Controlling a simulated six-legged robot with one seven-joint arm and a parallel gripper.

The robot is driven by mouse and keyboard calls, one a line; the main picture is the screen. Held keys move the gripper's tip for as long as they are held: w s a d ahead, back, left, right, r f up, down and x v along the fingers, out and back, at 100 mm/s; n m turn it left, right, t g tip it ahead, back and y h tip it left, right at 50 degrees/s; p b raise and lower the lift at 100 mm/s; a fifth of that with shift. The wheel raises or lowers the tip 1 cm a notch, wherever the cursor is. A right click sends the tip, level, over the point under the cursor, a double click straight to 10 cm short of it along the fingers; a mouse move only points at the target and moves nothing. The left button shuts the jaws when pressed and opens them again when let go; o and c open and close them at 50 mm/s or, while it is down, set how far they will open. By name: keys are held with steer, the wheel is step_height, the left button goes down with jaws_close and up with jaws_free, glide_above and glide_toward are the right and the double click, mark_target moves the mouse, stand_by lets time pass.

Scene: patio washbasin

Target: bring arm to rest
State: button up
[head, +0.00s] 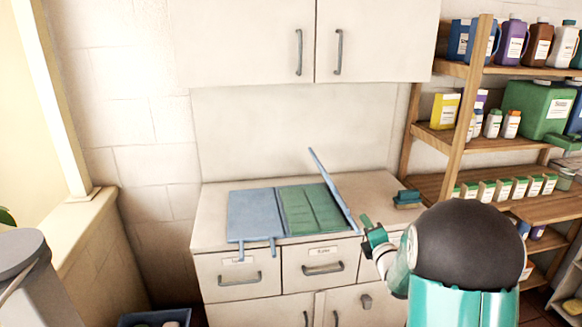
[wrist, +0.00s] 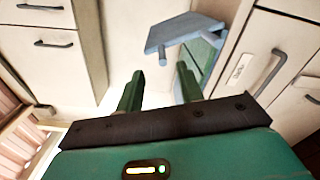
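My gripper (head: 368,232) is at the front right of the counter, apart from the raised blue lid. In the wrist view my gripper (wrist: 160,72) has its two green fingers spread, with nothing between them. My arm, teal with a large dark joint, is bent at the lower right of the head view.
The counter (head: 215,222) holds a flat blue lid (head: 254,212), a green ribbed panel (head: 304,207) and a tilted blue lid (head: 333,190). A green block-like item (head: 408,199) lies at right. Shelves (head: 455,140) with bottles stand right; wall cupboards (head: 250,40) hang above.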

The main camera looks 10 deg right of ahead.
steer(key=s+a+r+m+g+h, duration=0.2)
steer(key=s+a+r+m+g, duration=0.35)
steer(key=s+r+m, duration=0.5)
steer(key=s+a+f+m+g, duration=0.1)
steer(key=s+a+m+g, duration=0.2)
steer(key=s, duration=0.9)
steer(key=s+a+f+m+g+y, duration=0.1)
steer(key=s+a+m+g, duration=0.2)
steer(key=s+a+m, duration=0.4)
steer(key=s+m, duration=0.2)
steer(key=s, duration=0.4)
steer(key=shift+s+a+f+g+y, duration=0.15)
steer(key=shift+a+f+g+y, duration=0.15)
steer(key=shift+a+g, duration=0.05)
jaws_close()
steer(key=shift+a, duration=0.15)
